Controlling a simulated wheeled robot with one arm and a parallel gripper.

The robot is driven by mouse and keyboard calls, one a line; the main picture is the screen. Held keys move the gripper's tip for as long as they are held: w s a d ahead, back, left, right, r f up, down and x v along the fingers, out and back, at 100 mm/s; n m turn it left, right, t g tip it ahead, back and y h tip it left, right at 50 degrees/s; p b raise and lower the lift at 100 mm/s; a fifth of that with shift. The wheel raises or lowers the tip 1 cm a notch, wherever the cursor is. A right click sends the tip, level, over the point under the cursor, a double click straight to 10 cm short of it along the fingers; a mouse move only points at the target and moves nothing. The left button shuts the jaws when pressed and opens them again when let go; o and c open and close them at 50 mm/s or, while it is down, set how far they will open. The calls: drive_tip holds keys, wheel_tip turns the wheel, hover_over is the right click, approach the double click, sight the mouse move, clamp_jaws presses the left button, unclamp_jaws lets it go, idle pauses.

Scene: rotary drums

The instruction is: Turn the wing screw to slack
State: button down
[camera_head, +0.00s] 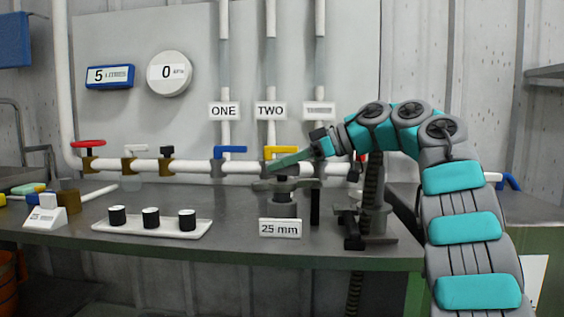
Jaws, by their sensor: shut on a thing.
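My gripper (317,146) is at the end of my arm, above the bench and in front of the pipe. It is shut on a flat green bar (289,161), which slants down to the left. Below the bar stands a dark grey fitting (284,187) with flat wing-like arms, behind the 25 mm sign (280,228); it looks like the wing screw. The bar's low end is over this fitting. I cannot tell whether they touch. The jaws are small and the screw's exact turn is not readable.
A white pipe (190,166) with coloured valve levers runs behind, close to my gripper. A black clamp stand (372,215) is right of the fitting. A white tray (180,229) with three black cylinders lies left. The bench front between tray and sign is clear.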

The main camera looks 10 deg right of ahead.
drive_tip(key=shift+r+n+g+y, duration=0.1)
drive_tip(key=shift+n+g+y, duration=0.2)
drive_tip(key=shift+n+g, duration=0.3)
idle(0.4)
drive_tip(key=c, duration=0.8)
unclamp_jaws()
